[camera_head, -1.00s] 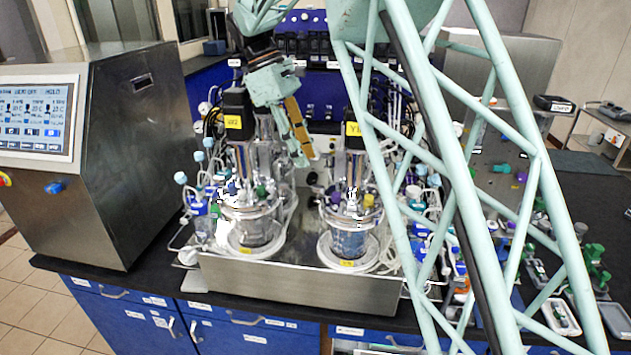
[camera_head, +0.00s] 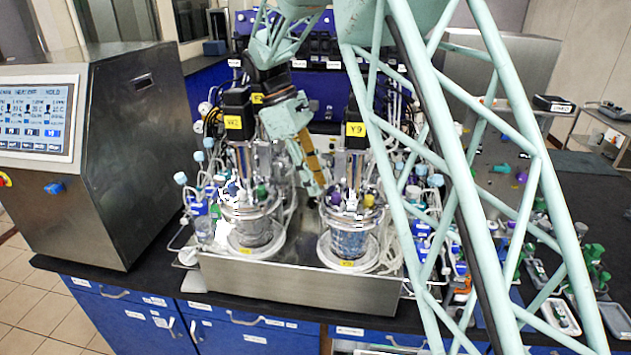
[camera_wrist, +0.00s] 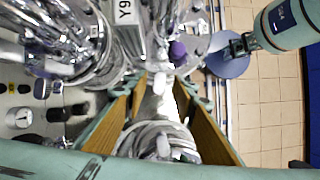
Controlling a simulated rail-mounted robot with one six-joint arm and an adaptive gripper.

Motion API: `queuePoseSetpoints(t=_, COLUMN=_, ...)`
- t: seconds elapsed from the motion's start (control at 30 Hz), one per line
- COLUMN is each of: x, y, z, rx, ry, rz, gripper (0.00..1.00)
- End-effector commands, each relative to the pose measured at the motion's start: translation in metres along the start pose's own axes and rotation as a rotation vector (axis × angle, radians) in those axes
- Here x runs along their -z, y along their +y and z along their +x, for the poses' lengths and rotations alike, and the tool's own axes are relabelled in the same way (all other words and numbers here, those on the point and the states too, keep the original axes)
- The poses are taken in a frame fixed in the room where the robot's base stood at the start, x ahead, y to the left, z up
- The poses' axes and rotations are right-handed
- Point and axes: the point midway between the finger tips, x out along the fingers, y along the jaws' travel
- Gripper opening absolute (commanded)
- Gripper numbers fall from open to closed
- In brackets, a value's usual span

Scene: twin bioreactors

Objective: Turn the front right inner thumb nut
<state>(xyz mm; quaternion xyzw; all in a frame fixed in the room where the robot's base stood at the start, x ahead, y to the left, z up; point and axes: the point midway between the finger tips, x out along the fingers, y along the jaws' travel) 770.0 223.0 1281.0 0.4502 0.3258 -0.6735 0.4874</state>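The right bioreactor vessel (camera_head: 350,241), under the motor labelled Y9 (camera_head: 355,112), has a metal head plate with small fittings, including a purple cap (camera_head: 335,197) and a yellow cap (camera_head: 369,200). The thumb nuts are too small to single out. My gripper (camera_head: 319,189) points down between the two vessels, close to the right vessel's left side. In the wrist view my gripper (camera_wrist: 161,80) has its two tan-padded fingers apart. Shiny metal shows between and beyond them, with a purple cap (camera_wrist: 178,50) past the tips. I cannot tell whether a finger touches anything.
The left vessel (camera_head: 250,232) and its motor (camera_head: 238,112) stand left of my gripper. Both vessels sit on a steel base (camera_head: 300,289) amid tubing and bottles. A steel cabinet with a screen (camera_head: 38,118) is at the left. Trays (camera_head: 560,318) lie at the far right.

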Motion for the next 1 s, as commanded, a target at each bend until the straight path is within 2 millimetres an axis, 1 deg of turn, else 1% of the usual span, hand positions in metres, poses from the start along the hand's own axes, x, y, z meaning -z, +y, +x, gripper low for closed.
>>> queuePoseSetpoints(t=0.17, x=0.0, y=0.0001, z=-0.0001, rx=0.0, ry=0.0, rz=0.0, gripper=0.24)
queuePoseSetpoints(t=0.4, x=0.0, y=0.0, z=-0.0002, rx=0.0, ry=0.0, rz=0.0, gripper=0.02)
queuePoseSetpoints(t=0.43, x=0.0, y=0.0, z=-0.0002, rx=0.0, ry=0.0, rz=0.0, gripper=0.01)
queuePoseSetpoints(t=0.77, x=-0.0001, y=-0.0005, z=-0.0005, rx=-0.009, ry=-0.001, rz=-0.024, gripper=0.01)
queuePoseSetpoints(t=1.0, x=-0.0002, y=-0.0018, z=-0.0004, rx=-0.044, ry=-0.001, rz=-0.111, gripper=0.01)
